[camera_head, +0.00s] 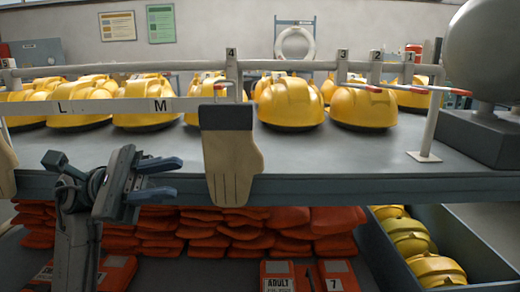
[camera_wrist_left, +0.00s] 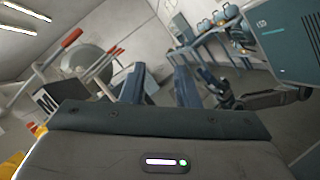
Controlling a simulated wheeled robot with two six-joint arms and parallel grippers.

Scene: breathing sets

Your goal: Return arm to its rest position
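My left gripper (camera_head: 165,179) is in front of the shelf's front edge, at the left of the head view. Its two blue-grey fingers point right, stand apart and hold nothing. In the left wrist view the fingers (camera_wrist_left: 160,88) also show apart with nothing between them. A dark jointed part in the left wrist view (camera_wrist_left: 245,98) looks like my right arm with its gripper. It is small and dark, and I cannot tell whether its fingers are open. The right arm does not show in the head view.
A tan glove (camera_head: 231,165) hangs at the shelf edge, right of my left gripper. Yellow helmet-like sets (camera_head: 289,101) line the shelf behind a white rail (camera_head: 110,105). Orange packs (camera_head: 250,240) lie below. A crate (camera_head: 463,243) holds yellow pieces at lower right.

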